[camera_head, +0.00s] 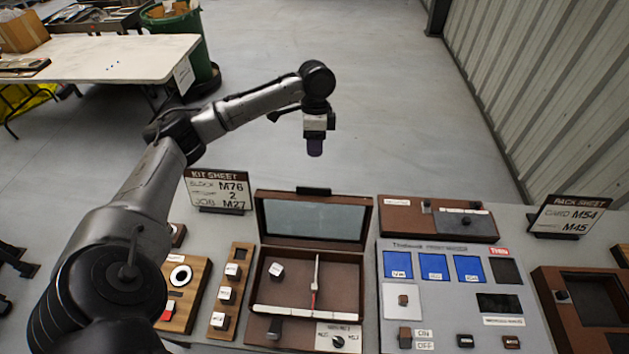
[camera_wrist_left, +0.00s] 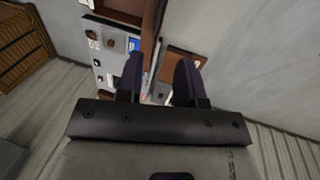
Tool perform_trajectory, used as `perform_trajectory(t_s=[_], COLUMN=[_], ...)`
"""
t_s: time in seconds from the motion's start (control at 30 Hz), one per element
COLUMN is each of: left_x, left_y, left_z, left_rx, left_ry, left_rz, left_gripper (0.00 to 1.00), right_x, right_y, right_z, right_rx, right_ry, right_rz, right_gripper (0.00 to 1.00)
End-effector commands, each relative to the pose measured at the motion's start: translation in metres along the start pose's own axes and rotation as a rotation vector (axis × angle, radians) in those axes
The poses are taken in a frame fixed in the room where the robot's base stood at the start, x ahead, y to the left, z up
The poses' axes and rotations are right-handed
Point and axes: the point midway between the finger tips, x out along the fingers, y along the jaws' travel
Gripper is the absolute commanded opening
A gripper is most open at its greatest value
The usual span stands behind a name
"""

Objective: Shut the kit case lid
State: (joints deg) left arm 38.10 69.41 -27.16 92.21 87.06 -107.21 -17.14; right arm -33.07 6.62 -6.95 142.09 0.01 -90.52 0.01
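The kit case (camera_head: 262,285) is a brown box in the middle of the bench. Its lid (camera_head: 312,219), with a grey-green inner panel, stands open and upright at the back edge, with a dark handle (camera_head: 313,191) on top. A small dark block with a white label (camera_head: 277,270) and a thin red-and-white piece (camera_head: 315,285) lie inside. My left gripper (camera_head: 315,152) hangs above and beyond the lid, apart from it, fingers pointing down. In the left wrist view its two dark fingers (camera_wrist_left: 160,82) are spread with nothing held between them. My right gripper is not in view.
A grey console with blue screens (camera_head: 433,266) stands right of the case. A wooden strip of blocks (camera_head: 230,290) is to its left. The kit sheet sign (camera_head: 217,190) stands behind left, the pack sheet sign (camera_head: 569,215) at right.

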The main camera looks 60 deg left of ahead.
Motion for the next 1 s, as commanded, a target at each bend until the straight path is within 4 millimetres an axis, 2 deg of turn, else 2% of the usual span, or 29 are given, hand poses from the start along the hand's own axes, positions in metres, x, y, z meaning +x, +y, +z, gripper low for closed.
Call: perform_trajectory(t_s=[0.17,0.7,1.0], left_x=[0.011,0.104,0.133], left_y=[0.000,0.000,-0.001], left_z=[0.002,0.003,0.003], left_rx=[0.039,0.039,0.039], left_ry=[-0.013,-0.011,-0.010], left_rz=[-0.001,-0.004,-0.005], left_gripper=[0.34,0.34,0.34], right_x=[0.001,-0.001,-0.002], right_y=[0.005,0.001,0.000], right_z=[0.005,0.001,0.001], right_rx=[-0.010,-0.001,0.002], right_ry=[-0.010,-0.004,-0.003], right_rz=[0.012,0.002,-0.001], right_gripper=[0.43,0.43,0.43])
